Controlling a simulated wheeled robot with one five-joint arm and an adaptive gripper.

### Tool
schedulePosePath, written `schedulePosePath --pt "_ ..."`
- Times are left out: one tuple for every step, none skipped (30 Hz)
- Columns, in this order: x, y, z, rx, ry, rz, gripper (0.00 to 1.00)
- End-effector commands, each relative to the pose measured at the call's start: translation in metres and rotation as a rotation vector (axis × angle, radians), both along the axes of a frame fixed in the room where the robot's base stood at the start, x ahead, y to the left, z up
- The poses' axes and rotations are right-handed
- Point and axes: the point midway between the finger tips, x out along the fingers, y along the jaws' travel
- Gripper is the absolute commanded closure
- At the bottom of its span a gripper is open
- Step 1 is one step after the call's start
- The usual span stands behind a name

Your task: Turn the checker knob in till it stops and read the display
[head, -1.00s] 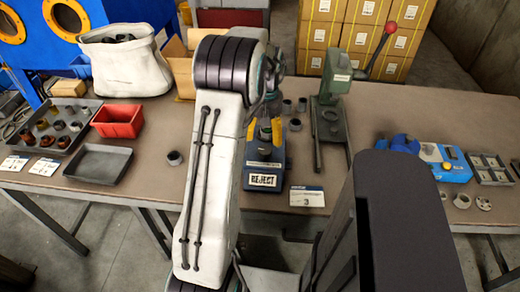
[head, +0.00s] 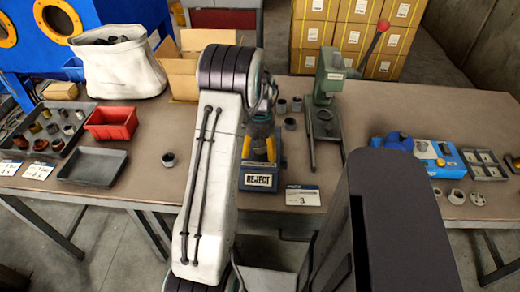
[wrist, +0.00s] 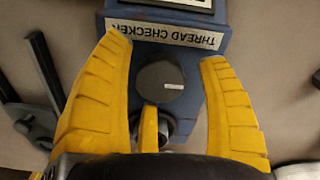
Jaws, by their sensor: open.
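The blue thread checker (head: 280,182) stands on the table, partly hidden by my arm in the head view. A framed panel reading REJECT (head: 262,181) is on its near side. In the wrist view its THREAD CHECKER label (wrist: 178,37) is upside down, with an edge of the dark-framed panel (wrist: 190,4) above. The dark round knob (wrist: 162,86) with a short white mark lies between the yellow fingers of my gripper (wrist: 166,55). The fingers are spread with gaps on both sides of the knob. My gripper also shows over the checker in the head view (head: 258,147).
A card (head: 303,196) lies right of the checker. A green press (head: 331,80) with a red-knobbed lever stands behind it to the right. Small rings (head: 291,123) stand nearby. A red bin (head: 110,123) and grey tray (head: 93,166) sit left.

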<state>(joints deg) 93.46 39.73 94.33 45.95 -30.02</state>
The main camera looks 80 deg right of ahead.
Motion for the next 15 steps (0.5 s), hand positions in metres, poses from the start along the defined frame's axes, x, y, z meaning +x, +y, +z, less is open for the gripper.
schedulePosePath --pt "0.0 0.0001 -0.0002 0.0 0.0 0.0 0.31" --pt "0.0 0.0 -0.0002 0.0 0.0 0.0 0.31" --pt "0.0 0.0 -0.0001 0.0 0.0 0.0 0.31" --pt "0.0 0.0 -0.0001 0.0 0.0 0.0 0.31" --pt "0.0 0.0 -0.0001 0.0 0.0 0.0 0.31" --pt "0.0 0.0 0.0 0.0 0.0 0.0 0.3" --pt "0.0 0.0 0.0 0.0 0.0 0.0 0.33" --pt "0.0 0.0 0.0 0.0 0.0 0.0 0.35" --pt "0.0 0.0 0.0001 0.0 0.0 0.0 0.39" --pt "0.0 0.0 0.0001 0.0 0.0 0.0 0.42" --pt "0.0 0.0 0.0001 0.0 0.0 0.0 0.44" --pt "0.0 0.0 0.0002 0.0 0.0 0.0 0.48" --pt "0.0 0.0 0.0002 0.0 0.0 0.0 0.51" --pt "0.0 -0.0001 0.0002 0.0 0.0 0.0 0.53" --pt "0.0 -0.0001 0.0002 0.0 0.0 0.0 0.57"
